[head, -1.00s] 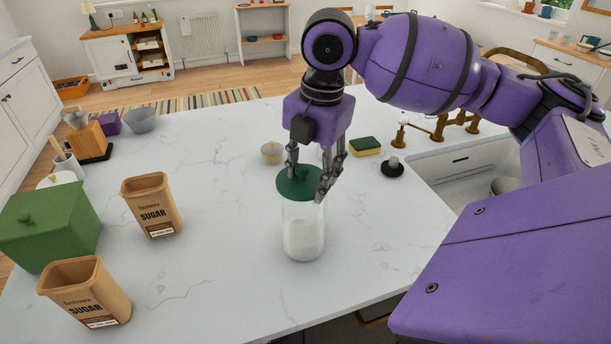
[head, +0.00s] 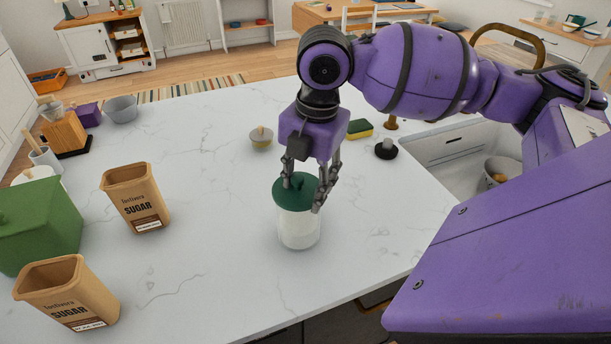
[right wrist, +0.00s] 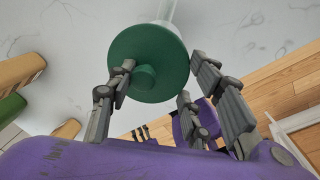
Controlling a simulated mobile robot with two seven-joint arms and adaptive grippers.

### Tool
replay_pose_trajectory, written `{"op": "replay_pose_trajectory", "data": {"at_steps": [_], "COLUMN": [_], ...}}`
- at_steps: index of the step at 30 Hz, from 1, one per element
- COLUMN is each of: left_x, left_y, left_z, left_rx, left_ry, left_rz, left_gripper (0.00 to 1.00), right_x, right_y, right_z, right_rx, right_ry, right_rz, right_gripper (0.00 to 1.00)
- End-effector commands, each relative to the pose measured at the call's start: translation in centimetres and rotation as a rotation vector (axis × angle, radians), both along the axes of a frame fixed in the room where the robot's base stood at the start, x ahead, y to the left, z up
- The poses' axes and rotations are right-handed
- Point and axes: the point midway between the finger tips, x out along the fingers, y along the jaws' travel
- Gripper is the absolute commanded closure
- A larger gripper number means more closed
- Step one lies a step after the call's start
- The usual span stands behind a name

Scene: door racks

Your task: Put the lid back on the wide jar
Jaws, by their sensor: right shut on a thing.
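My right gripper (head: 302,197) points down from above and is shut on the lid. In the right wrist view, the lid (right wrist: 158,52) and its knob show by my gripper's fingers (right wrist: 162,72), and the lid hides most of the jar (right wrist: 165,12).
Two sugar canisters (head: 136,198) (head: 66,292) and a green box (head: 38,222) stand at the left. A small pale pot (head: 261,142), a sponge (head: 360,129) and a black knobbed disc (head: 386,150) lie behind the jar. A sink (head: 455,160) is at the right.

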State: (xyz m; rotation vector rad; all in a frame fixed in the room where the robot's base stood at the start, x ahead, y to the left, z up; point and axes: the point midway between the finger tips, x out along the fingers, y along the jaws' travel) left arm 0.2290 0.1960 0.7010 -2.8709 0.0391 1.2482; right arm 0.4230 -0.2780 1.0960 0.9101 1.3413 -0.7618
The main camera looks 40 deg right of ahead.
Motion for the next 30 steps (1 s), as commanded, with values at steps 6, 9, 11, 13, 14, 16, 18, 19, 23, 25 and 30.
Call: {"op": "replay_pose_trajectory", "data": {"at_steps": [6, 9, 11, 13, 14, 16, 18, 19, 23, 25, 30], "left_x": [-0.1, -0.3, -0.5, -0.8, -0.9, -1.1, -1.2, -1.1, -0.9, -0.8, -0.1], "left_y": [0.1, 0.3, 0.3, 0.4, 0.4, 0.5, 0.5, 0.5, 0.5, 0.4, 0.1], "left_z": [0.0, -0.1, -0.2, -0.2, -0.3, -0.3, -0.2, -0.2, 0.0, 0.1, 0.5], "left_rx": [0.003, 0.006, 0.008, 0.009, 0.009, 0.010, 0.010, 0.010, 0.009, 0.009, 0.002], "left_ry": [0.002, 0.006, 0.009, 0.013, 0.014, 0.017, 0.018, 0.018, 0.013, 0.009, -0.004], "left_rz": [-0.005, -0.007, -0.008, -0.008, -0.008, -0.007, -0.006, -0.006, -0.005, -0.005, -0.001], "left_gripper": [0.60, 0.60, 0.60, 0.60, 0.60, 0.60, 0.60, 0.60, 0.60, 0.60, 0.60], "right_x": [0.0, 0.0, 0.0, 0.0, 0.0, 0.0, 0.0, 0.0, 0.0, 0.0, 0.0], "right_y": [0.0, 0.0, 0.0, 0.0, 0.0, 0.0, 0.0, 0.0, 0.0, 0.0, 0.0], "right_z": [0.0, 0.0, 0.0, 0.0, 0.0, 0.1, 0.1, 0.1, 0.1, 0.1, 0.1], "right_rx": [0.000, 0.000, 0.000, 0.000, 0.000, 0.000, 0.000, 0.000, 0.000, 0.000, 0.000], "right_ry": [0.000, 0.000, 0.000, 0.000, -0.001, -0.001, -0.001, -0.001, -0.001, -0.001, -0.001], "right_rz": [0.000, 0.000, 0.000, 0.000, 0.000, 0.000, 0.000, 0.000, 0.000, 0.000, 0.000], "right_gripper": [0.71, 0.71, 0.71, 0.71, 0.71, 0.71, 0.71, 0.71, 0.71, 0.71, 0.71]}}
